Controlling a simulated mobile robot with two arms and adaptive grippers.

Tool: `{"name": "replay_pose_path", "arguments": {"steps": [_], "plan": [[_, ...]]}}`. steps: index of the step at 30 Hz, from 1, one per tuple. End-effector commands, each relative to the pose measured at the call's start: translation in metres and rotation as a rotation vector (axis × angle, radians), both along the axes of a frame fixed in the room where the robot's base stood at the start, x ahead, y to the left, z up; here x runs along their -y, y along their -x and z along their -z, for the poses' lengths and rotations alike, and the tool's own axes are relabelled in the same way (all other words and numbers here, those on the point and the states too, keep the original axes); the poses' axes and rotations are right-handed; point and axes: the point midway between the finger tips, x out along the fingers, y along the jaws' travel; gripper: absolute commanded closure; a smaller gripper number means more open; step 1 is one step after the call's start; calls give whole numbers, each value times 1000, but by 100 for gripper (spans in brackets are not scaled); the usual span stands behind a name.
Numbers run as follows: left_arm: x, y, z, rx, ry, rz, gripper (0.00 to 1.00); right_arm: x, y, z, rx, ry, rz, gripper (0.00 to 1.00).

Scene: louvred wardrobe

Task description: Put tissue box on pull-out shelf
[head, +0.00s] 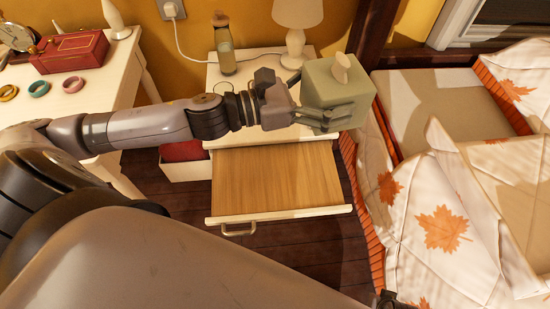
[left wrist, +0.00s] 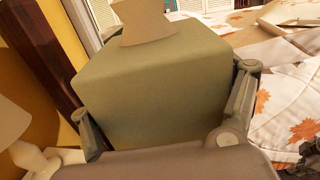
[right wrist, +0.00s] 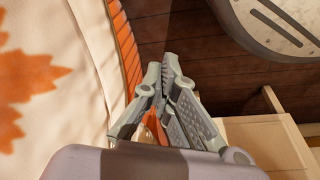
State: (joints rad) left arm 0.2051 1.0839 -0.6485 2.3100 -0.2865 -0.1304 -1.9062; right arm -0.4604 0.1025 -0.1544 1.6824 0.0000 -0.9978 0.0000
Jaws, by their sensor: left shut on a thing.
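The tissue box (head: 325,82) is a grey-green cube with a pale tissue sticking out of its top. My left gripper (head: 338,115) is shut on it, with fingers on its sides, and holds it above the nightstand's right side, beside the bed. The tissue box (left wrist: 150,85) fills the middle of the left wrist view, upright between the fingers. The pull-out shelf (head: 272,180) is a bare wooden board, pulled out of the white nightstand, below and left of the box. My right gripper (right wrist: 161,66) is shut and empty, its fingertips together, over the floor beside the bed.
A lamp (head: 297,22) and a bottle (head: 224,48) stand on the nightstand top (head: 222,75). The bed (head: 440,200) with a leaf-pattern cover is close on the right. A white table (head: 115,75) with a red box (head: 70,52) and bangles is at the left.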

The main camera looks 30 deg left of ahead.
Motion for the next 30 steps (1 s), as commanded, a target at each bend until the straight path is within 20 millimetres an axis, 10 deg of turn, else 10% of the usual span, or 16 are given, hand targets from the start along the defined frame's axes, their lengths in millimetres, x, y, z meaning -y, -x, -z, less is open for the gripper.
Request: {"name": "replay_pose_path", "arguments": {"steps": [4, 14, 30], "plan": [[-8, 2, 51, 4, -5, 83, 48, -1, -13, 10, 27, -3, 4, 100], [-21, 7, 77, 2, 0, 162, 48, -1, -19, -11, 49, -3, 8, 100], [-22, 7, 202, -2, 4, 162, 48, 3, -2, -101, 98, -5, 15, 100]]}}
